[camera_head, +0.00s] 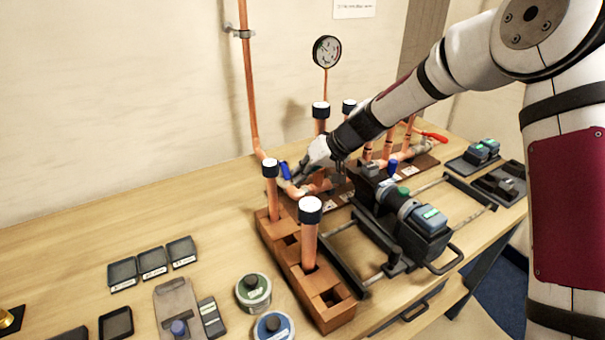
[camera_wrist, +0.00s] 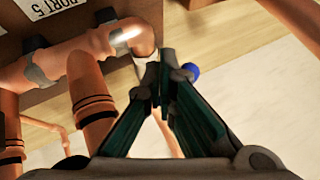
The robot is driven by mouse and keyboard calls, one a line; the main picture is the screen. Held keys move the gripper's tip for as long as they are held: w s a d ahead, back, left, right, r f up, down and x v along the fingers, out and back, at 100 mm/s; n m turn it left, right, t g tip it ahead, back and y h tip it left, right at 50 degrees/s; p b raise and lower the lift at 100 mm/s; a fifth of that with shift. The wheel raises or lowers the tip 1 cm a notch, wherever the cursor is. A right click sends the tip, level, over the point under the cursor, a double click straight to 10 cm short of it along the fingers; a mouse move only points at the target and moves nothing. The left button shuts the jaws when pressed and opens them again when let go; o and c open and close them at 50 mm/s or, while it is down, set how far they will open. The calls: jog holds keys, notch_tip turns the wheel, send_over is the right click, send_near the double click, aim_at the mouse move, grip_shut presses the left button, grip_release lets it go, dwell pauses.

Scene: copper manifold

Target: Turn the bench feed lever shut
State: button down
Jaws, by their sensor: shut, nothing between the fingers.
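A blue lever handle (camera_head: 285,171) stands at the left end of the copper manifold (camera_head: 316,187) on the bench. Its blue end also shows in the wrist view (camera_wrist: 191,72), just right of the fingertips. A red lever (camera_head: 435,137) sticks out at the manifold's far right end. No label shows which lever is the bench feed. My gripper (camera_head: 303,173) is at the manifold's left end, close beside the blue handle. In the wrist view my gripper's (camera_wrist: 163,80) fingertips are together and hold nothing. Whether they touch the lever cannot be told.
A brown block rack (camera_head: 338,316) with capped upright copper pipes (camera_head: 310,235) stands in front. A clamp-like machine (camera_head: 418,230) is to its right. A gauge (camera_head: 326,52) and a vertical pipe (camera_head: 248,90) stand behind. The bench at left rear is clear.

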jog(key=shift+s+a, duration=0.3)
jog(key=shift+a, duration=0.05)
jog(key=shift+m+t, duration=0.5)
jog(key=shift+m, duration=0.2)
jog(key=shift+s+a+b, duration=0.1)
jog(key=shift+s+a, duration=0.15)
jog(key=shift+a, duration=0.45)
jog(key=shift+s+a+b, duration=0.1)
jog(key=shift+s+a, duration=0.2)
jog(key=shift+a, duration=0.45)
jog(key=shift+s+a+b, duration=0.1)
jog(key=shift+s+a, duration=0.15)
jog(key=shift+a, duration=0.45)
